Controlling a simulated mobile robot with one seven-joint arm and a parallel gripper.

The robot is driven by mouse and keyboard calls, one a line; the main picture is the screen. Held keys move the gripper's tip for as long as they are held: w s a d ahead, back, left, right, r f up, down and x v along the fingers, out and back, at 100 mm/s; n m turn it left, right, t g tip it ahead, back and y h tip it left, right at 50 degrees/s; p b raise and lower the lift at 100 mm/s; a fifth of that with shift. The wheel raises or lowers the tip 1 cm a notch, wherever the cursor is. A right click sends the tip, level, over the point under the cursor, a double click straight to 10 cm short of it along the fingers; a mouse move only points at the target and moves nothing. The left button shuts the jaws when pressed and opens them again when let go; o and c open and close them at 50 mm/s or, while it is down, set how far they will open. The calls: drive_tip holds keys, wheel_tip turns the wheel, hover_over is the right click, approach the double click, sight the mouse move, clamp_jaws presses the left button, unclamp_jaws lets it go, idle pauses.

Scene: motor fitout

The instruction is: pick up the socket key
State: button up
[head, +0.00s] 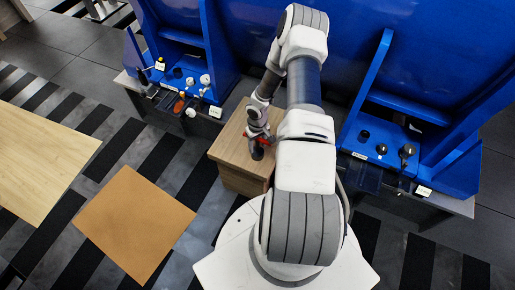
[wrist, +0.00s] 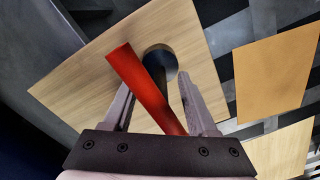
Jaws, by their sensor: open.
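The socket key has a red bar handle (wrist: 140,85) and a dark shaft (wrist: 159,84), seen from above in the wrist view. Its foot is at a dark round patch on a wooden top. In the head view a small bit of its red (head: 266,141) shows by my gripper (head: 258,140), over the wooden cabinet (head: 228,150). My gripper (wrist: 157,88) is open in the wrist view. The handle runs slantwise between its two fingers, with its near end close to the palm. I cannot tell whether either finger touches it.
Blue machine frames with small labelled parts stand left (head: 185,75) and right (head: 450,160) of my arm. A pale wooden table top (head: 40,155) and an orange-brown panel (head: 135,222) lie at the left. Striped floor shows between them.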

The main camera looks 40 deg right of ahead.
clamp_jaws()
idle(1.4)
